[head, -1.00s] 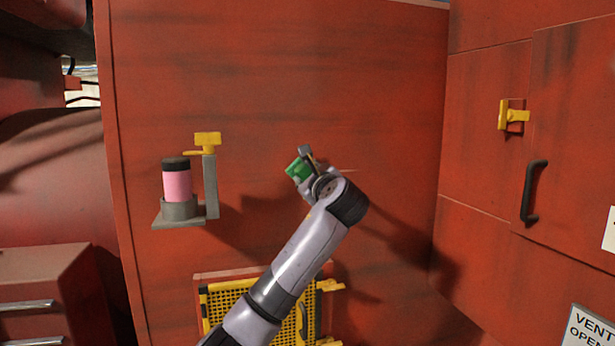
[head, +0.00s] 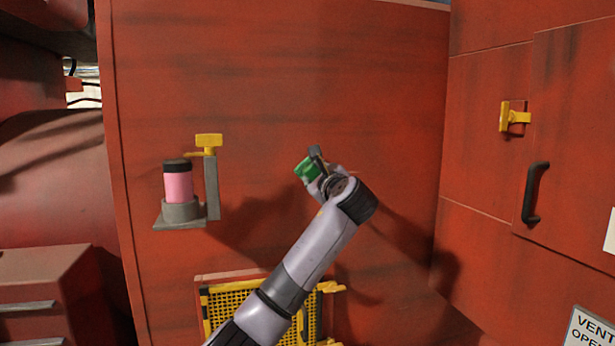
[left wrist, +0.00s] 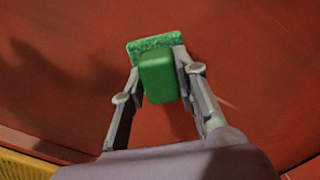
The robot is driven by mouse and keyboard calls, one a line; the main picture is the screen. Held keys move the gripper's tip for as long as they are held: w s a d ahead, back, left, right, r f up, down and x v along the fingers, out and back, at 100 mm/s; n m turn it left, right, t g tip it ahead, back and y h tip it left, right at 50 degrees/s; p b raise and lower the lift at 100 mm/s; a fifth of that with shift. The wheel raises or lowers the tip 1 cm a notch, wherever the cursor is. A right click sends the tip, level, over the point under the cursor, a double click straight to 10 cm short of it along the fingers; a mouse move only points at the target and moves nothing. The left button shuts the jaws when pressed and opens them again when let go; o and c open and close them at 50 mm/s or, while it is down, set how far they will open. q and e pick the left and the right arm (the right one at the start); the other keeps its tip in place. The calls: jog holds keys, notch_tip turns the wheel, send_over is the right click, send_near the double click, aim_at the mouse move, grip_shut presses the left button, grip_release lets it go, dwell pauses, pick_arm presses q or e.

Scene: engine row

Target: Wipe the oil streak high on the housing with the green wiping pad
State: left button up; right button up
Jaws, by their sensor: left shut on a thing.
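My left gripper (head: 314,168) is shut on the green wiping pad (head: 305,168) in front of the large red housing panel (head: 280,80). In the left wrist view, the pad (left wrist: 158,80) has a block-shaped grip between the two fingers and a wider, rough face on the panel side. That face is at or very near the panel; I cannot tell if it touches. A thin pale line (left wrist: 226,102) shows on the panel to the right of the pad. Broad dark smudges cross the panel, and I cannot single out the oil streak. My right gripper is not in view.
A grey bracket (head: 212,190) with a pink canister (head: 178,186) and a yellow handle (head: 208,141) sticks out at the left. A yellow mesh guard (head: 235,305) is below. A right-hand wall has a black handle (head: 535,192) and yellow latch (head: 515,118). The upper panel is clear.

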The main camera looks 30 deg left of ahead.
pick_arm(q)
jog(key=w+d, duration=0.3)
jog(key=w, duration=0.1)
jog(key=shift+w+d+r, duration=0.1)
jog(key=shift+w+d, duration=0.2)
jog(key=shift+d, duration=0.05)
dwell(0.3)
jog(key=s+a+b, duration=0.1)
jog(key=s+a, duration=0.1)
jog(key=s, duration=0.1)
jog(key=shift+a+b, duration=0.3)
jog(key=shift+b, duration=0.1)
jog(key=shift+s+a+f+b, duration=0.2)
jog(key=shift+s+a+b, duration=0.25)
jog(key=shift+s+a, duration=0.35)
jog(key=shift+s+a+r, duration=0.1)
jog(key=shift+s+a, duration=0.4)
jog(key=shift+s, duration=0.3)
jog(key=shift+d, duration=0.1)
